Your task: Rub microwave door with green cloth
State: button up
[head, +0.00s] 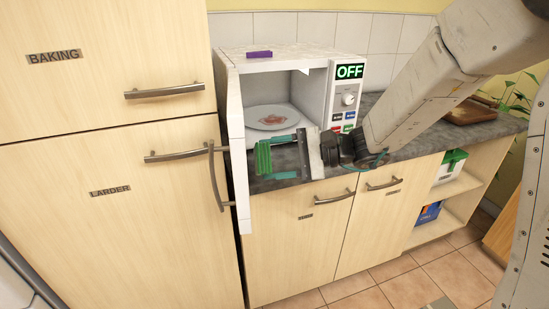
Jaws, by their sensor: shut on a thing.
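The white microwave (345,80) stands on the counter with its display reading OFF. Its door (238,140) hangs open at the left, swung out towards me and seen nearly edge-on, with a curved handle (215,180) on its outer side. My gripper (265,159) is shut on the green cloth (263,152), which sits between its teal fingertips. The cloth is just right of the door, on its inner side; I cannot tell whether it touches the door. Part of the cavity and counter is hidden behind my gripper.
A plate (272,117) with food on it is inside the microwave. A purple block (259,54) lies on top. A tall cupboard with larder and baking doors (110,150) stands close on the left. A wooden board (470,112) lies on the grey counter (505,124) at the right.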

jog(key=shift+s+a, duration=0.15)
jog(key=shift+a, duration=0.85)
jog(key=shift+w+a, duration=0.15)
jog(key=shift+w, duration=1.85)
jog(key=shift+a, duration=0.15)
jog(key=shift+s, duration=2.1)
jog(key=shift+c, duration=0.2)
jog(key=shift+w+d, duration=0.2)
jog(key=shift+d, duration=1.35)
jog(key=shift+w+d, duration=0.2)
jog(key=shift+d, duration=1.3)
